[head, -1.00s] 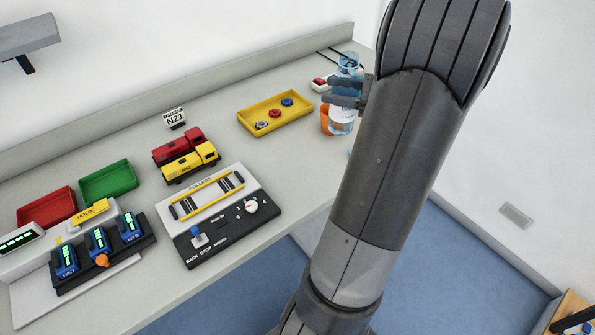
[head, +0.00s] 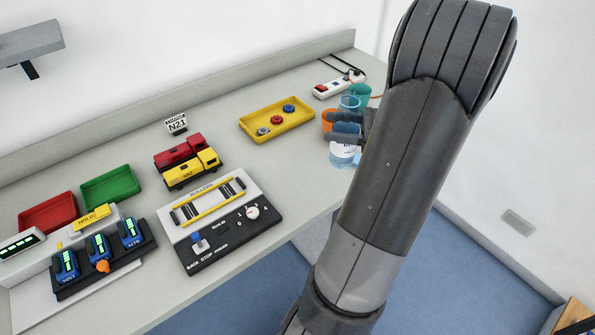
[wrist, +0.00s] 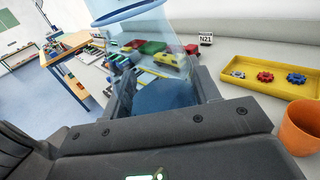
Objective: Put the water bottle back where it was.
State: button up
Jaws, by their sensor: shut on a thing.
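The water bottle (head: 343,155) is clear blue with a pale label. It stands roughly upright near the right end of the bench, close to the front edge. My gripper (head: 347,128) is shut around its upper half, coming from the right. I cannot tell if its base touches the bench. In the wrist view the see-through bottle (wrist: 140,40) is between the fingers of my gripper (wrist: 162,88), and the bench shows through it. My forearm stands just to the right of the bottle in the head view.
An orange cup (head: 327,122) stands just behind the bottle, with a teal cup (head: 361,92) and a white power strip (head: 333,86) further back. Bare bench lies between the tray and the front edge.

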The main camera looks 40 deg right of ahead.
jog(key=w+a+f, duration=0.6)
jog(key=w+f, duration=0.3)
jog(key=f, duration=0.2)
jog(key=shift+w, duration=0.3)
jog(key=shift+f, duration=0.1)
jog(key=o, duration=1.1)
jog(key=v, duration=1.2)
jog(key=shift+r, duration=0.2)
